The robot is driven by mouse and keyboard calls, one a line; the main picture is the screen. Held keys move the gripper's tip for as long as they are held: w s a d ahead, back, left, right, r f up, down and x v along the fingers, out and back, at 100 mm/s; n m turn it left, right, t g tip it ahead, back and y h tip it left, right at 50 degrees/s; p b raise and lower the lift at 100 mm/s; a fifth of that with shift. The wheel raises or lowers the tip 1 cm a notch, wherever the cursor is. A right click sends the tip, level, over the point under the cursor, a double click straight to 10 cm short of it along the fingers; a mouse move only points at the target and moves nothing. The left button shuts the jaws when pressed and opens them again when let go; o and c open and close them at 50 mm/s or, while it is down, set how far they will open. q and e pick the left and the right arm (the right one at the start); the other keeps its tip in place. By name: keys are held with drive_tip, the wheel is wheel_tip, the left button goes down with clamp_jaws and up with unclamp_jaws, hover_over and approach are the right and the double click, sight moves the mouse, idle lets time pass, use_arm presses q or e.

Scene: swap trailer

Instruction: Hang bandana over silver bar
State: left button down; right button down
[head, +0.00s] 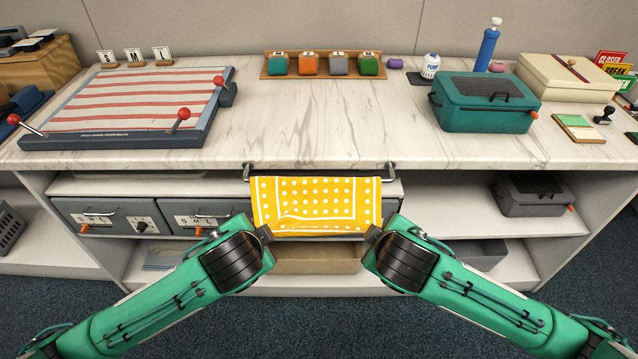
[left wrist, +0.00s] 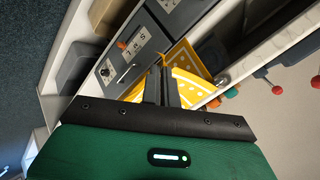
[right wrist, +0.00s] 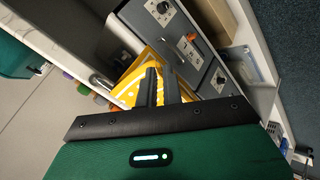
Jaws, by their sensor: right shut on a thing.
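The yellow bandana (head: 317,202) with white dots is spread at the counter's front, its lower part creased. The silver bar (head: 390,172) shows only at its ends; the cloth hides its middle. I cannot tell whether cloth passes behind the bar. My right gripper (head: 373,236) is shut on the bandana's lower right corner. My left gripper (head: 265,236) is at the lower left corner, with its fingers close together; whether they pinch the cloth is unclear. The bandana also shows beyond the fingers in the left wrist view (left wrist: 184,62) and the right wrist view (right wrist: 150,65).
The marble counter (head: 330,120) holds a striped board (head: 140,105), a block rack (head: 320,65) and a green case (head: 485,100). Grey drawers (head: 100,215) sit below on the left. A tan bin (head: 318,260) is under the bandana. The right shelf (head: 450,200) has free room.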

use_arm(q)
drive_tip(key=shift+f, duration=0.1)
use_arm(e)
drive_tip(key=shift+f, duration=0.1)
use_arm(q)
drive_tip(key=c, duration=1.9)
unclamp_jaws()
drive_tip(key=shift+c, duration=0.2)
use_arm(e)
drive_tip(key=c, duration=1.8)
unclamp_jaws()
use_arm(q)
drive_tip(key=o, duration=0.5)
use_arm(e)
drive_tip(key=o, duration=0.4)
use_arm(q)
drive_tip(key=shift+o, duration=0.2)
